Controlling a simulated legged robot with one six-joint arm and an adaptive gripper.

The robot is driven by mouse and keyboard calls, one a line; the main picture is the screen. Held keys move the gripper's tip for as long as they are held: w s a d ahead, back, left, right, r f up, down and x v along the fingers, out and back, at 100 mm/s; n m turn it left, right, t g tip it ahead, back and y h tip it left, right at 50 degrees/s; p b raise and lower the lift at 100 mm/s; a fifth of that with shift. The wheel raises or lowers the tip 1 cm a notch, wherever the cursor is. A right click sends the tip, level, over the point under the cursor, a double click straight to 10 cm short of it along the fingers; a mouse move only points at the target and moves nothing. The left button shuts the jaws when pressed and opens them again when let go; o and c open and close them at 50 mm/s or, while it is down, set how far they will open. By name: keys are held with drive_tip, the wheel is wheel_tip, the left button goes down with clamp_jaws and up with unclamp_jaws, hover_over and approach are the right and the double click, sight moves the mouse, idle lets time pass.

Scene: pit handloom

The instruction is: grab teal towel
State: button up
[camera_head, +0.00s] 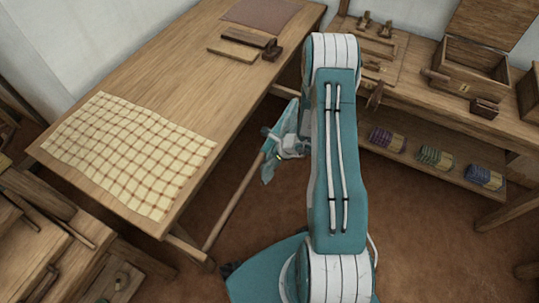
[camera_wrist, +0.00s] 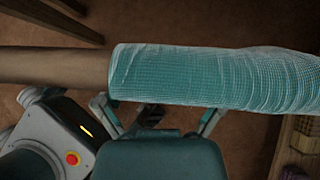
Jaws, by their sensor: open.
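The teal towel (camera_wrist: 205,75) hangs over a wooden rail (camera_wrist: 50,65) and covers its right part in the wrist view. In the head view the towel (camera_head: 268,168) shows beside the table, partly hidden by my gripper and arm. My gripper (camera_head: 288,148) is right at the towel. In the wrist view my gripper (camera_wrist: 157,113) has its two fingers spread apart, with their visible ends at the towel's lower edge. I cannot tell whether they touch the cloth. Nothing is held.
A wooden table (camera_head: 180,70) with a checked cloth (camera_head: 130,150) stands left of the rail. A bench (camera_head: 440,100) at right bears an open wooden box (camera_head: 470,65), with rolled textiles (camera_head: 435,156) on its lower shelf. Brown floor (camera_head: 420,235) lies clear at lower right.

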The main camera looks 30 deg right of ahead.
clamp_jaws()
idle(0.3)
drive_tip(key=r, duration=0.8)
drive_tip(key=shift+w+d+r, duration=0.2)
drive_tip(key=shift+d+r, duration=0.05)
drive_tip(key=shift+d, duration=0.15)
drive_tip(key=r, duration=0.1)
drive_tip(key=a+r, duration=0.2)
drive_tip(key=shift+s+r, duration=0.1)
drive_tip(key=shift+r, duration=0.3)
drive_tip(key=shift+d+f, duration=0.1)
drive_tip(key=shift+d, duration=0.75)
wheel_tip(320, 180, up, 9)
